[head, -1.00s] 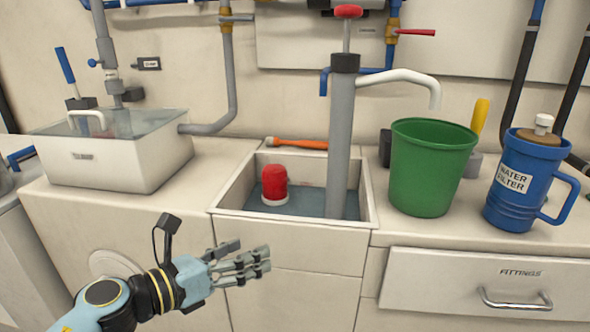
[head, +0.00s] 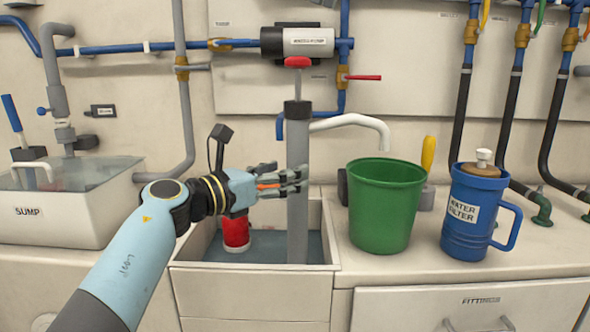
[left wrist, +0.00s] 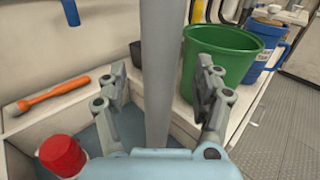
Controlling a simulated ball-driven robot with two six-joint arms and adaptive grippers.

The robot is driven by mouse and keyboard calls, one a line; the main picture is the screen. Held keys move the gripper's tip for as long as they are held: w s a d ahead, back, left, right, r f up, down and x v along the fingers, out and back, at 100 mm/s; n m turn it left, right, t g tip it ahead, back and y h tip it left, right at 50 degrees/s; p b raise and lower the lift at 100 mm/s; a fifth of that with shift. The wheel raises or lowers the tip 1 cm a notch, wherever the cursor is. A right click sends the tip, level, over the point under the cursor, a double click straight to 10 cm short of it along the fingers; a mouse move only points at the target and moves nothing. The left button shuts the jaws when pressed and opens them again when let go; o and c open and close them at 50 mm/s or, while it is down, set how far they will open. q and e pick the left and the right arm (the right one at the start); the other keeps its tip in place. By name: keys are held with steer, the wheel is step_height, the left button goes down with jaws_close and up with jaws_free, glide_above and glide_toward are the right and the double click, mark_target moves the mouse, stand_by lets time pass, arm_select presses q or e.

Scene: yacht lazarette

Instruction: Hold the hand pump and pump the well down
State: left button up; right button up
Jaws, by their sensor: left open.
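The hand pump is a grey upright tube (head: 298,190) with a red handle (head: 298,62) on a thin rod at its top and a white spout (head: 355,122) bending right toward the green bucket (head: 388,205). The tube stands in the well (head: 255,266), which holds bluish water. My left gripper (head: 290,183) is open at the tube's mid-height. In the left wrist view the grey tube (left wrist: 157,75) stands between the two spread fingers (left wrist: 165,95), with gaps on both sides. A red float-like object (head: 236,233) sits in the well, partly behind my arm. My right gripper is not seen.
A blue water filter jug (head: 474,215) and a yellow-handled tool (head: 428,155) stand right of the bucket. The sump box (head: 45,212) is at left. An orange-handled tool (left wrist: 52,93) lies behind the well. Pipes line the wall.

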arm_select(q)
steer(key=shift+x, duration=2.3)
steer(key=shift+c, duration=0.2)
jaws_close()
steer(key=c, duration=1.1)
jaws_free()
steer(key=shift+c, duration=0.2)
steer(key=shift+a+f, duration=0.1)
jaws_close()
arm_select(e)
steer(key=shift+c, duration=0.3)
